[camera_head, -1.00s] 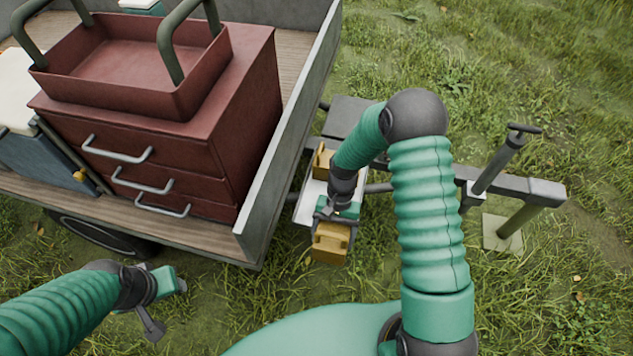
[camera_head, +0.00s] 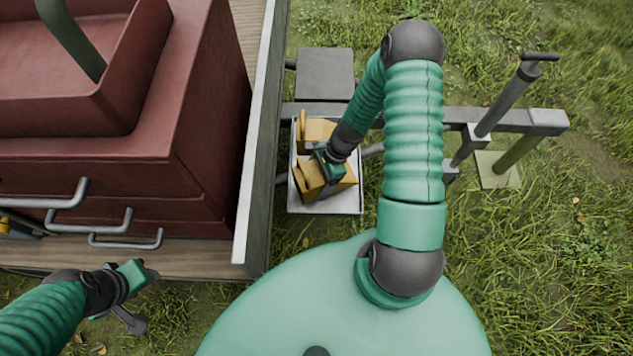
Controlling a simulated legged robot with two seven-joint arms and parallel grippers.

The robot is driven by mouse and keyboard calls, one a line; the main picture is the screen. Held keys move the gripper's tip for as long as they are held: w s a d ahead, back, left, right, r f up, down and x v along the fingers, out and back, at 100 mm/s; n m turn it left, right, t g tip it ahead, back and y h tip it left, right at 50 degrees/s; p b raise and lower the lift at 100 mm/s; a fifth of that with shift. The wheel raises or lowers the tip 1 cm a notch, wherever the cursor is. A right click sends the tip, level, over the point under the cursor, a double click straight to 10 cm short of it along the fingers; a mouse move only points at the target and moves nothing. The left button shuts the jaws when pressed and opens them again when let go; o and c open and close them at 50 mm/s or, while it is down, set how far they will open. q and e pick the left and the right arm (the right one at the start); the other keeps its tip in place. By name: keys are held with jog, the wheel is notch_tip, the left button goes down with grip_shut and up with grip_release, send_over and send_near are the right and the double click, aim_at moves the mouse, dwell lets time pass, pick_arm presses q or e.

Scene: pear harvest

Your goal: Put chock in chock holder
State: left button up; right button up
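The chock holder (camera_head: 335,207) is a pale metal tray on the trailer's drawbar, just right of the trailer wall. One yellow chock (camera_head: 318,130) stands in its far half. A second yellow chock (camera_head: 337,187) is at the near half, over or in the tray, slightly turned; I cannot tell whether it touches the tray floor. My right gripper (camera_head: 324,168) is at this near chock and appears shut on it, with the fingertips partly hidden by the wrist. My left gripper (camera_head: 145,275) is empty, low at the left in front of the trailer; its finger gap is unclear.
The trailer wall (camera_head: 262,140) rises close left of the holder. A red drawer cabinet (camera_head: 190,130) stands on the trailer bed. The drawbar (camera_head: 500,120) runs right to a jack with a crank handle (camera_head: 540,57). Grass lies around.

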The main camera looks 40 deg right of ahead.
notch_tip(320, 180, down, 3)
jog(key=shift+f+b, duration=0.1)
jog(key=shift+b, duration=0.35)
jog(key=o, duration=2)
jog(key=shift+s, duration=0.1)
